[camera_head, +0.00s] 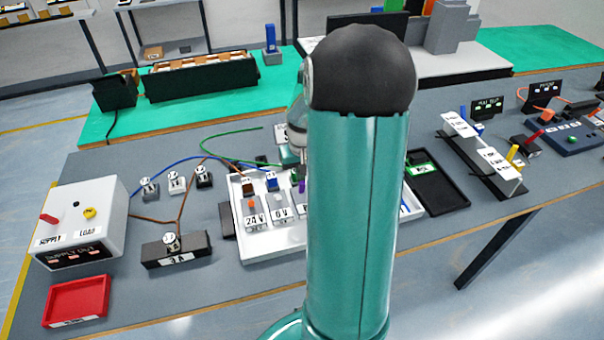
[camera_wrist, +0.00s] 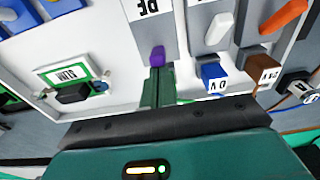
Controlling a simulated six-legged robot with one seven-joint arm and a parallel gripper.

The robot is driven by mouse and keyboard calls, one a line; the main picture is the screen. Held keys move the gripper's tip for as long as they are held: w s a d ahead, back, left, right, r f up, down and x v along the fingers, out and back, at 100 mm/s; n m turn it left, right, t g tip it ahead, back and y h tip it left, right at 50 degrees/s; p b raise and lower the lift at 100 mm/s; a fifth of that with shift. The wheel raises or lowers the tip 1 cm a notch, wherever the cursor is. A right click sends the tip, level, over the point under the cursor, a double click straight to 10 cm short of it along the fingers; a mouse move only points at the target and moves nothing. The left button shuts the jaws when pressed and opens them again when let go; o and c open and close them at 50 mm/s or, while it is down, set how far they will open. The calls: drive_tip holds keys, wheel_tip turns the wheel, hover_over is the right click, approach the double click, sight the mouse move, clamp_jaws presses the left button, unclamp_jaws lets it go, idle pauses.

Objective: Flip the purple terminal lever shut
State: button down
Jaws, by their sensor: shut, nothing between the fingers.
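The purple lever (camera_wrist: 157,56) shows in the wrist view on a grey terminal labelled PE (camera_wrist: 148,8). It looks short from here, and I cannot tell how far it is tilted. In the head view a sliver of purple (camera_head: 302,186) shows at the left edge of my arm, which hides the rest. My gripper (camera_wrist: 158,72) is shut and empty. Its green fingers end right at the purple lever in the picture; I cannot tell whether they touch it. The terminals sit in a white tray (camera_head: 275,242).
Beside the purple lever are a white lever (camera_wrist: 218,32) and an orange lever (camera_wrist: 283,16). A blue block (camera_wrist: 212,76) and a brown block (camera_wrist: 256,62) stand near the fingers. A black switch (camera_wrist: 73,94) is on the other side. Wires run behind the tray.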

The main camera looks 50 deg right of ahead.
sight(304, 198)
drive_tip(key=shift+s+a+t, duration=0.1)
drive_tip(key=shift+s+t, duration=0.1)
drive_tip(key=shift+t, duration=0.1)
drive_tip(key=shift+s+a+t+h, duration=0.2)
drive_tip(key=shift+s+t+h, duration=0.2)
drive_tip(key=shift+t+h, duration=0.15)
drive_tip(key=shift+s+a, duration=0.15)
drive_tip(key=shift+s, duration=0.15)
drive_tip(key=shift+s+a+r, duration=0.2)
drive_tip(key=shift+s+a, duration=0.15)
drive_tip(key=shift+s, duration=0.25)
drive_tip(key=shift+r, duration=0.1)
